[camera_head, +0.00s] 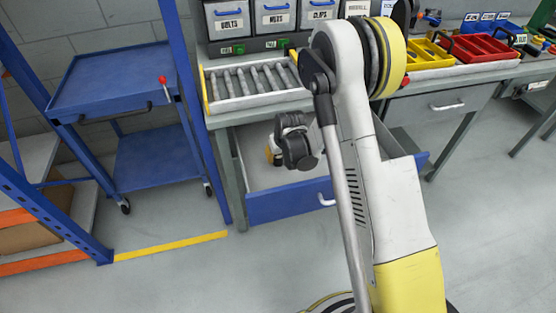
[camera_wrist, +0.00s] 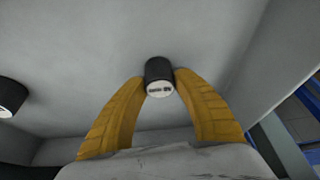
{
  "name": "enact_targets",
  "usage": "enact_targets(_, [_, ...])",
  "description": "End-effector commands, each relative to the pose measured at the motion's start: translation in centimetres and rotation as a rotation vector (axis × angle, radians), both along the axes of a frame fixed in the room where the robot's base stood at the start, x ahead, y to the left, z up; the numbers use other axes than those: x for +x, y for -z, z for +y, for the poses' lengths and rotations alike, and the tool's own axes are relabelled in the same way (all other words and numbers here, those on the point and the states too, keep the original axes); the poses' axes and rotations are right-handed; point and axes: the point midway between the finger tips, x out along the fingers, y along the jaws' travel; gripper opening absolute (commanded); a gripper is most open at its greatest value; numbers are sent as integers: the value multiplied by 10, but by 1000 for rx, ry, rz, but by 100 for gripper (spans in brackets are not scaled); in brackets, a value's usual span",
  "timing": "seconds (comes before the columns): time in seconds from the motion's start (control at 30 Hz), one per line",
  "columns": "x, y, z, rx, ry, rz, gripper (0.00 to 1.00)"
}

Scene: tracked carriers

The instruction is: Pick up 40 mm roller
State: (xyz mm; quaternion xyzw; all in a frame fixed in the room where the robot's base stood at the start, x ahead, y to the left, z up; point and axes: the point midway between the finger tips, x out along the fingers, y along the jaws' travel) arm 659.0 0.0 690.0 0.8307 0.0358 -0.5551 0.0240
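A short black roller (camera_wrist: 160,70) with a pale, marked end face is between my fingertips in the wrist view. The marking is too small to read. My gripper (camera_wrist: 160,79) has two curved yellow fingers, one on each side of the roller; their tips appear to touch its sides. In the head view my gripper (camera_head: 274,153) is low inside the open drawer (camera_head: 285,203) under the bench, and the roller is hidden there. Whether the roller rests on the drawer floor cannot be told.
A second black roller (camera_wrist: 10,97) is at the left edge of the wrist view, partly cut off. The drawer wall (camera_wrist: 235,65) is to the right. Above the drawer, a tray of grey rollers (camera_head: 255,82) is on the bench. A blue cart (camera_head: 112,80) stands left.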

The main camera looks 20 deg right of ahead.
Motion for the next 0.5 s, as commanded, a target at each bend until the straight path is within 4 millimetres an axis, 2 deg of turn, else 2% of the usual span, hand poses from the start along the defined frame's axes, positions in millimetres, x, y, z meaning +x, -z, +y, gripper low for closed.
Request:
enact_targets(0.03, [0,0,0,0,0,0,17])
enact_targets(0.1, [0,0,0,0,0,0,0])
enact_targets(0.5, [0,-1,0,0,0,0,0])
